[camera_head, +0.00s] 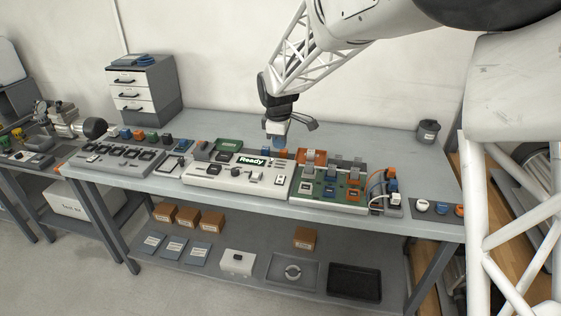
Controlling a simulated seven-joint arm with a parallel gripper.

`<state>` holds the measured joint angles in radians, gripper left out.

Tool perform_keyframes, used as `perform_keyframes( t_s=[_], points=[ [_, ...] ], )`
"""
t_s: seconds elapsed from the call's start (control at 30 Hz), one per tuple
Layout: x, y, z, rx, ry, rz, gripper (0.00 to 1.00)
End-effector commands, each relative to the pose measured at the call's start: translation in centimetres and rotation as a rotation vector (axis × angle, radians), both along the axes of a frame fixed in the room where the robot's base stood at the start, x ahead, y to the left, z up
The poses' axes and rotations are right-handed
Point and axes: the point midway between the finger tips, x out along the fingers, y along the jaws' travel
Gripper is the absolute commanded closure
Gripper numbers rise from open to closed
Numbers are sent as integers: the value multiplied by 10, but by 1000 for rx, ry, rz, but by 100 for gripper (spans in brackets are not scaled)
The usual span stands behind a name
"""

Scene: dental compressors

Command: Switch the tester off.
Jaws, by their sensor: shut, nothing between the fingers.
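The tester (210,173) appears to be the white box near the front of the bench, with a display reading "Ready" (252,161) in green. Small dark controls sit on its top face, too small for me to make out which one is the switch or how it is set. My gripper (276,142) hangs above the bench, behind and slightly right of the display. It points down, is shut and holds nothing. It looks apart from the tester.
A green board (325,189) with orange and grey parts adjoins the tester's right side. A grey rack (115,158) of dark modules stands to the left. Small coloured parts line the back. A drawer cabinet (146,88) is at the rear left. The rear bench surface is largely clear.

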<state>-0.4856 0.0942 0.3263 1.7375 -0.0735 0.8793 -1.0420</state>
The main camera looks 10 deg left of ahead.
Motion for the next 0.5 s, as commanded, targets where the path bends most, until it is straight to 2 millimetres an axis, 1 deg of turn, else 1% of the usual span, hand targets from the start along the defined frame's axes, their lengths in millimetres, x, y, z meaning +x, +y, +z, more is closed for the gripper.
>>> perform_keyframes(
  t_s=[0.23,0.5],
  points=[
    [9,2,2,1,-3,0,100],
    [12,3,1,1,-3,-1,100]
  ],
)
